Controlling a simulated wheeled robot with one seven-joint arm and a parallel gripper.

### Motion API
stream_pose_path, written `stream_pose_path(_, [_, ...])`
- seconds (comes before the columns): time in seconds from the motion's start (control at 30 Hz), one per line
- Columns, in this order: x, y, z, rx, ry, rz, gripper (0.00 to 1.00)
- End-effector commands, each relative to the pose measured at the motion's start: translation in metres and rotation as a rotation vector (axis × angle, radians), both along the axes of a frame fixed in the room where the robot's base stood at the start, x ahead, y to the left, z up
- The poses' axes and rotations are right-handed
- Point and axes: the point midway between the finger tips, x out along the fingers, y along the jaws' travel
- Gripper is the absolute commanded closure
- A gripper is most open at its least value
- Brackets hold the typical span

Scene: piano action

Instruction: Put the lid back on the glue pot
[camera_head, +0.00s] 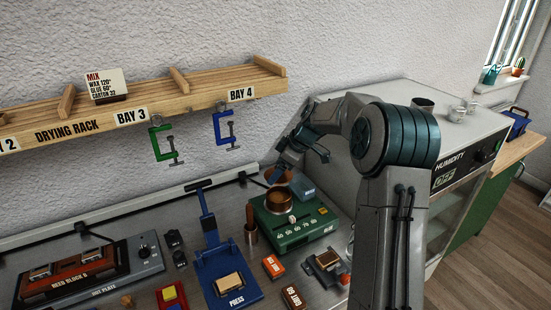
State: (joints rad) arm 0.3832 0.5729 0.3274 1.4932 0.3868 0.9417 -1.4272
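The glue pot (278,200) is a round copper-brown pot on a green heater (290,233) with a numbered front, on the grey bench. Its dark top faces up and looks uncovered. A round brown piece (279,176), possibly the lid, shows just behind the pot. My gripper (276,178) points down at this piece, behind and above the pot. The fingertips are small and partly hidden, so I cannot tell whether they grip the piece or only stand close to it.
The drying rack (130,107) with hanging clamps is on the wall. A humidity cabinet (462,160) stands right.

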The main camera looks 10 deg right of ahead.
Motion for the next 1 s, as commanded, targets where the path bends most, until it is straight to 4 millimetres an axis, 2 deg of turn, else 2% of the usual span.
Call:
stream_pose_path(0.27, [0.000, 0.001, -0.010, 0.000, 0.001, 0.000, 0.43])
stream_pose_path(0.73, [0.000, 0.000, -0.057, 0.000, 0.000, 0.000, 0.43])
stream_pose_path(1.0, [0.000, 0.000, -0.065, 0.000, 0.000, 0.000, 0.43])
